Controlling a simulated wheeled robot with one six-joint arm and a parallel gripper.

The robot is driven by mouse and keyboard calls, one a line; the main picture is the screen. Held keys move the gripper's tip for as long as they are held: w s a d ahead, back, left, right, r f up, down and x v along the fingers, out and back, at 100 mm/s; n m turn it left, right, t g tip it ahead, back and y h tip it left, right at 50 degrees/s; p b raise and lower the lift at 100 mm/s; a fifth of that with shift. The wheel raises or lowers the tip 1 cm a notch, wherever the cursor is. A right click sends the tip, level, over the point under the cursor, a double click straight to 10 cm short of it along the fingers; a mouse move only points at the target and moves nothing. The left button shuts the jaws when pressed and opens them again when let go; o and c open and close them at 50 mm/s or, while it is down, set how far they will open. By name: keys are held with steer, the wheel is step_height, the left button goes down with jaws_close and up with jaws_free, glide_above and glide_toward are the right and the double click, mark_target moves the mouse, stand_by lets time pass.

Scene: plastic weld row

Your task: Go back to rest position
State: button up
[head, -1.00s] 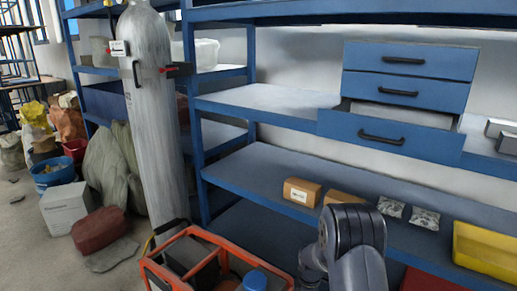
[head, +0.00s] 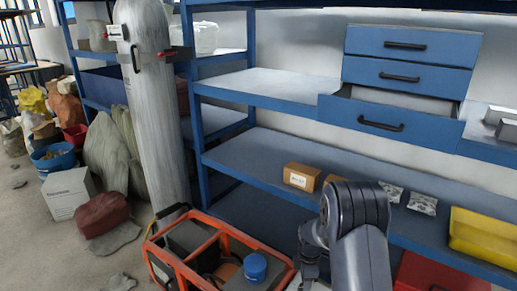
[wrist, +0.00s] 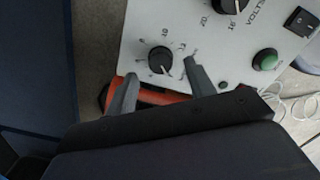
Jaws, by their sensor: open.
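My gripper (wrist: 158,88) shows in the wrist view with its two grey fingers apart and nothing between them. Beyond the fingers is a white control panel with black knobs (wrist: 160,60) and a green button (wrist: 267,60). I cannot tell whether the fingers touch the panel. In the head view my arm stands at the lower right in front of the shelf, and the gripper itself is hidden.
A blue shelf (head: 250,165) holds small cardboard boxes (head: 301,177), silver packets (head: 422,203) and a yellow bin (head: 482,236). Its lower drawer (head: 382,125) is pulled out. A grey gas cylinder (head: 152,120) and an orange-framed unit (head: 222,230) stand left of my arm.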

step_height(320, 180, down, 4)
steer(key=shift+f+b, duration=0.1)
steer(key=shift+b, duration=0.4)
steer(key=shift+r+m, duration=0.4)
steer(key=shift+m, duration=0.5)
steer(key=m, duration=0.4)
steer(key=shift+m, duration=0.3)
steer(key=m+b, duration=0.1)
steer(key=m, duration=0.4)
steer(key=shift+s+b, duration=0.1)
steer(key=shift+b, duration=0.3)
steer(key=m+b, duration=0.2)
steer(key=m, duration=0.4)
steer(key=shift+a+m, duration=0.1)
steer(key=shift+m, duration=0.2)
steer(key=m+b, duration=0.2)
steer(key=m, duration=0.2)
steer(key=shift+m+b, duration=0.3)
steer(key=shift+a+m+b, duration=0.1)
steer(key=shift+m+b, duration=0.3)
steer(key=shift+m, duration=0.4)
steer(key=shift+r, duration=0.1)
